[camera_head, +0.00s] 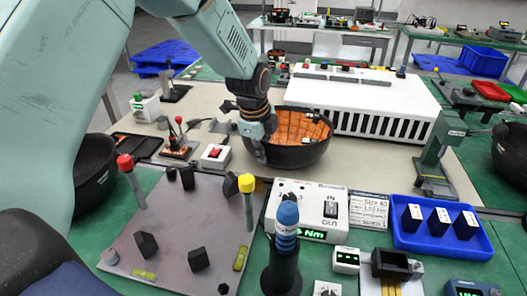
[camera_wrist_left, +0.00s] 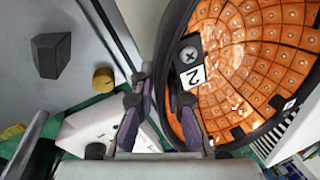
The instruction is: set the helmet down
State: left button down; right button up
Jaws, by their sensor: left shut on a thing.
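The helmet (camera_head: 292,157) is a black shell lying open side up, with an orange padded lining, at the middle of the head view. My left gripper (camera_head: 258,138) is shut on its near-left rim. In the left wrist view, the helmet's orange lining (camera_wrist_left: 255,65) fills the upper right, and the dark rim runs between the fingers of my left gripper (camera_wrist_left: 160,100). A tag marked 2 sits inside the rim. The helmet is over the beige mat (camera_head: 215,100); I cannot tell whether its underside touches. My right gripper is not in view.
A white vented box (camera_head: 365,97) stands behind the helmet. A red-button box (camera_head: 215,156) is close at left, a white in/out meter (camera_head: 305,210) in front. A green stand (camera_head: 440,150) is at right. Grey plate (camera_head: 180,225) and blue tray (camera_head: 437,228) are nearer.

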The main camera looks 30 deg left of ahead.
pick_arm(q)
jog(key=shift+s+d, duration=0.1)
jog(key=shift+s, duration=0.05)
jog(key=c, duration=1.4)
grip_release()
jog(key=shift+f, duration=0.15)
jog(key=shift+o, duration=0.2)
jog(key=p+v, duration=0.2)
jog(key=v, duration=1)
jog(key=shift+r, duration=0.3)
